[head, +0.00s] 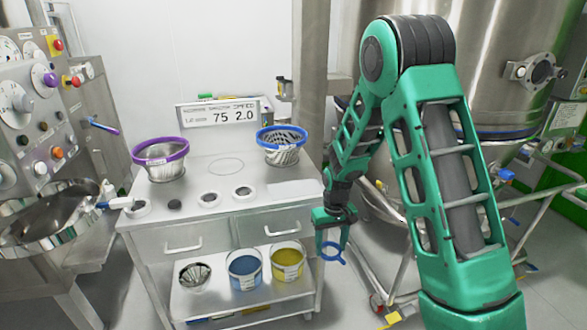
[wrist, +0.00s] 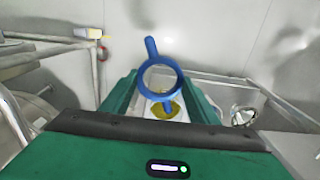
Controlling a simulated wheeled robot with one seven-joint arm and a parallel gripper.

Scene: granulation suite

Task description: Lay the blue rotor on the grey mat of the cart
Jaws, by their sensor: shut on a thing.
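The blue rotor (head: 335,254) is a ring with short arms. It hangs in the air at the right front of the cart (head: 222,214), below its top. My gripper (head: 333,240) is shut on it. In the wrist view the rotor (wrist: 150,44) stands out between the green fingers, one arm pointing up. A pale flat rectangle (head: 296,189) lies at the right of the cart top, apparently the grey mat. It is bare. My gripper is in front of it and lower.
A purple-rimmed basket (head: 160,158) and a blue-rimmed basket (head: 282,145) stand on the cart top behind several round holders. Blue (head: 245,268) and yellow (head: 287,262) tubs sit on the lower shelf. A steel vessel (head: 500,60) and its frame stand close on the right.

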